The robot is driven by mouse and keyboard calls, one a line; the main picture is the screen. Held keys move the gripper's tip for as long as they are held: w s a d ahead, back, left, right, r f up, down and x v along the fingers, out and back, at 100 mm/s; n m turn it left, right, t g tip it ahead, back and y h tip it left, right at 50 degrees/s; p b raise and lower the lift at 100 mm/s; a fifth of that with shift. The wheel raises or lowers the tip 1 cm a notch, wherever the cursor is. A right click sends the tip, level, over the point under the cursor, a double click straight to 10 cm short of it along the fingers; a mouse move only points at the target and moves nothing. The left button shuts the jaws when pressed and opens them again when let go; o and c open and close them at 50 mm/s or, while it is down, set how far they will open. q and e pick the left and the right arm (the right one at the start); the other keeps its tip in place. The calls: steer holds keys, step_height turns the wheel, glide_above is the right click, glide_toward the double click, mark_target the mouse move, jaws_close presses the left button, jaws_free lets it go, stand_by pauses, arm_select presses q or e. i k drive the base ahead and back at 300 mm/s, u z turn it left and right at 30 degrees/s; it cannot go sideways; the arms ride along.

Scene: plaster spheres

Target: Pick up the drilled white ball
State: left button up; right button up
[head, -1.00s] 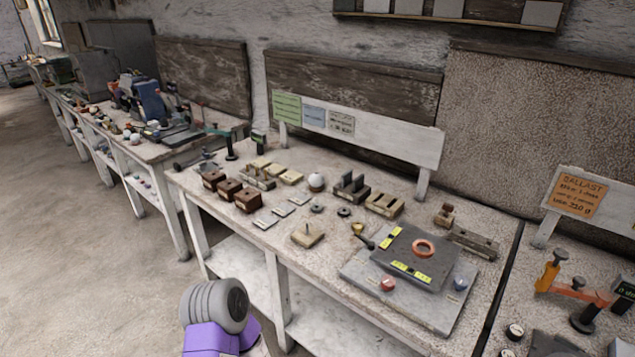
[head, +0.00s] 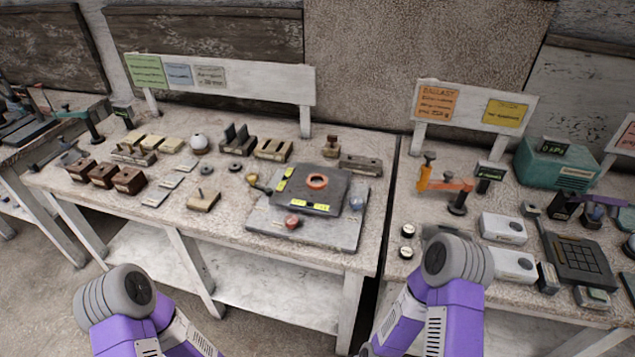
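A white ball (head: 200,143) sits among small blocks toward the back of the left-hand worktable (head: 335,256). It seems to rest on a small dark base, with a tiny dark mark on top that may be a hole. It is small in view, and its underside is hidden. Purple and grey links of my two arms show at the bottom of the head view, in front of the table. Neither of my grippers is in the picture. Nothing of mine touches the ball.
Brown boxes (head: 102,175), pale slabs (head: 170,181) and a slotted block (head: 273,149) crowd around the ball. A dark plate with an orange ring (head: 317,181) lies to its right. A signboard (head: 240,85) stands behind. A second table holds an orange clamp (head: 440,184) and instruments.

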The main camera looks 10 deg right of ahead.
mark_target(198, 142)
steer(key=z, duration=3.7)
steer(key=k, duration=2.6)
steer(key=u, duration=2)
